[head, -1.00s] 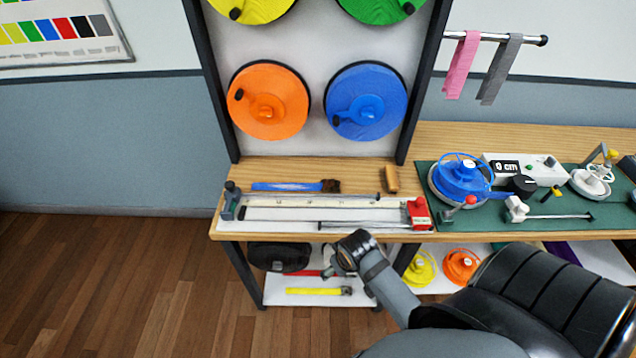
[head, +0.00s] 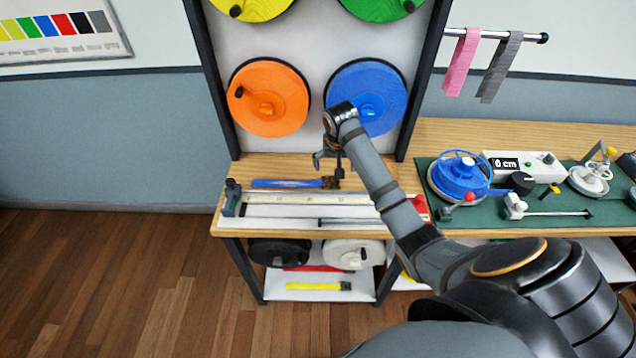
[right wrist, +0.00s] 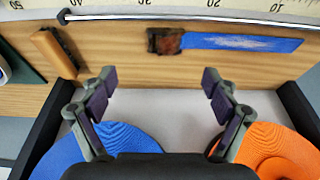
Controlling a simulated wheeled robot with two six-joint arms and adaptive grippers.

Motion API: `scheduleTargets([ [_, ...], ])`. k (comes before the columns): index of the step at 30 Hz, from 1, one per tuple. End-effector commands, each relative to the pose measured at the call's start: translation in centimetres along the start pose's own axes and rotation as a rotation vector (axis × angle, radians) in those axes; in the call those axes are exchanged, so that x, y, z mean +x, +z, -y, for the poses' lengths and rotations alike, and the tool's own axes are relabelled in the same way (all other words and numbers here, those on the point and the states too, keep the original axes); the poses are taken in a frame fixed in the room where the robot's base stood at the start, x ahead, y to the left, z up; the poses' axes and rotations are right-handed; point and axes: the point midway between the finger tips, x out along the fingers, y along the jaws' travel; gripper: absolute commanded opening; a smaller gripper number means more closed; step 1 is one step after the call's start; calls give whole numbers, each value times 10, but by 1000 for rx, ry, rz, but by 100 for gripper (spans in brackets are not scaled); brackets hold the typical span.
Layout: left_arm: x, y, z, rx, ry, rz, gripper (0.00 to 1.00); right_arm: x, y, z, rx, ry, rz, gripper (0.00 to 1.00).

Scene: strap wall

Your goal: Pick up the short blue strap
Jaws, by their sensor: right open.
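The short blue strap (head: 287,184) lies flat on the wooden bench behind the measuring rail, with a dark brown piece at its right end. In the right wrist view the strap (right wrist: 240,43) runs across the top, its dark end (right wrist: 165,41) above the gap between my fingers. My right gripper (head: 329,165) is over the bench near the strap's dark end, open and empty. In the right wrist view the gripper (right wrist: 157,95) has its two fingers wide apart, with the strap beyond the fingertips. My left gripper is not in view.
The measuring rail (head: 300,211) lies along the bench's front edge. A wooden block (right wrist: 52,52) lies beside the strap. Blue (head: 384,84) and orange (head: 268,98) spools hang on the rack behind. A green mat (head: 562,223) with tools is at right.

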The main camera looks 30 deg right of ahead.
Motion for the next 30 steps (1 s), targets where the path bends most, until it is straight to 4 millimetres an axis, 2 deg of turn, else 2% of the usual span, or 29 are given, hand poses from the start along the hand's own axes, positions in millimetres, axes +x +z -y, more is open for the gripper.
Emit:
scheduleTargets([
  [6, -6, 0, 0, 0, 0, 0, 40, 36, 1, 1, -1, 1, 5, 88],
  [9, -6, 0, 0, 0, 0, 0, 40, 47, 1, 1, -2, 0, 3, 88],
  [16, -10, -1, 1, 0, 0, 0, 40, 57, 0, 4, -2, -1, 4, 88],
  [24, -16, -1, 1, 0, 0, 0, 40, 98, -4, 9, -3, 0, 3, 88],
  [30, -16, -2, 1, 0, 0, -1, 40, 103, -4, 9, -4, 0, 0, 88],
])
